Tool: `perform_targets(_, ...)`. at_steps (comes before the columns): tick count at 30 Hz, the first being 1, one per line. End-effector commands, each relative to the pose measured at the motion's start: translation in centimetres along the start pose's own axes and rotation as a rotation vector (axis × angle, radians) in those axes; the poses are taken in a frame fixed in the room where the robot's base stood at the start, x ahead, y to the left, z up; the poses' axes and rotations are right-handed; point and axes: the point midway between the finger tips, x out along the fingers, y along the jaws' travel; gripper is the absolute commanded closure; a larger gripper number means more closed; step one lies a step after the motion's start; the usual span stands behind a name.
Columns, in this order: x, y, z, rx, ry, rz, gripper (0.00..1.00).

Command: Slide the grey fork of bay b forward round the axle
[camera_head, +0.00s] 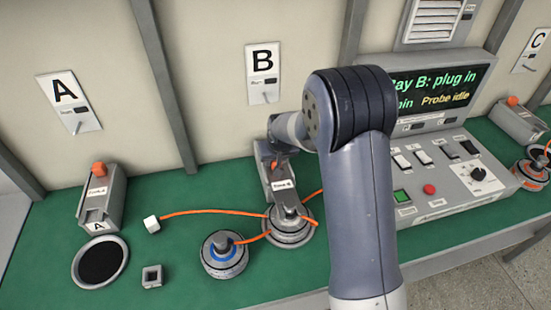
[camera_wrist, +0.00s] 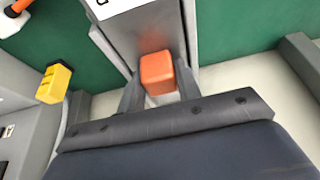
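The grey fork of bay B (camera_head: 281,186), with a white label, lies on its guide behind the hub motor (camera_head: 288,226). Its front end is close to the upright axle (camera_head: 290,211); I cannot tell whether it is round the axle. My gripper (camera_head: 277,157) is at the fork's back end, partly hidden by my arm. In the wrist view, the fork's orange knob (camera_wrist: 157,72) is between the two fingers of my gripper (camera_wrist: 160,88), which look closed against its sides. The fork's grey top (camera_wrist: 150,32) runs upward from the knob.
An orange cable (camera_head: 190,212) with a white plug (camera_head: 152,224) lies to the left. A second hub (camera_head: 224,255) with a blue ring stands at the front. The control panel (camera_head: 440,180) is right of my arm. Bay A's fork (camera_head: 98,190) is at the left.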

Motion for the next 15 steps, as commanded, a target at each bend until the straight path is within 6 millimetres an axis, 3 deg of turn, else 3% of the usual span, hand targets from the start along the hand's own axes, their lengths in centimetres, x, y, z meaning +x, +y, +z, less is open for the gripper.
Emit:
perform_targets(10, -0.1, 0.0, -0.1, 0.0, 0.002, 0.0, 0.6)
perform_targets(15, -1.3, 0.0, -0.1, 0.0, 0.005, 0.0, 0.6)
